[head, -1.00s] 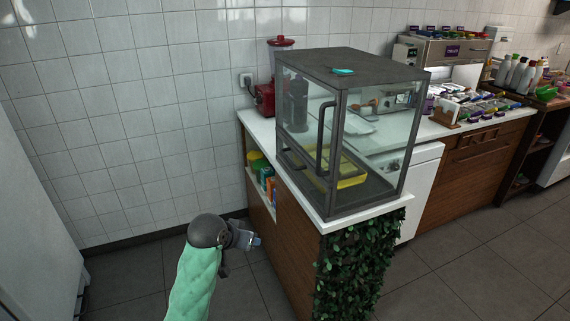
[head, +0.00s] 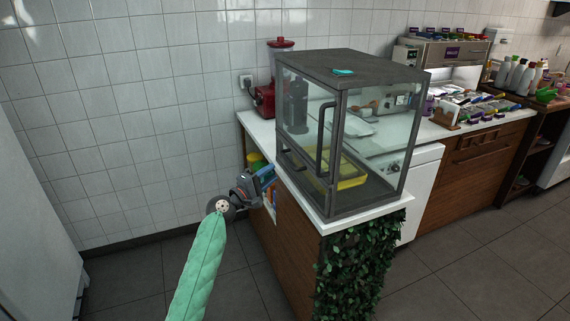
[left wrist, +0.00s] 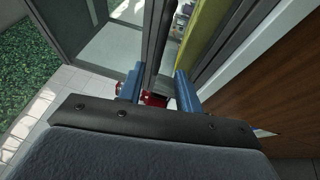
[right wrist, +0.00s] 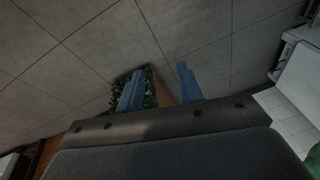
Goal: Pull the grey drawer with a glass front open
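The grey glass case stands on the white counter. The grey drawer with a glass front (head: 304,181) is the low section of its left-facing side, under a door with a tall vertical handle (head: 322,135). The drawer looks shut. A yellow tray (head: 352,182) shows inside the case through the glass. My left gripper (head: 269,176) is raised beside the counter edge, just left of the drawer front. Its blue fingers are apart and empty, and grey frame bars show ahead of them in the left wrist view (left wrist: 160,86). My right gripper (right wrist: 158,88) is open and empty over the floor.
The counter's wooden side (head: 290,235) and a shelf with small containers (head: 254,161) lie close below and behind my left gripper. A red blender (head: 266,98) stands behind the case. Leafy greenery (head: 352,265) covers the counter end. The floor to the left is clear.

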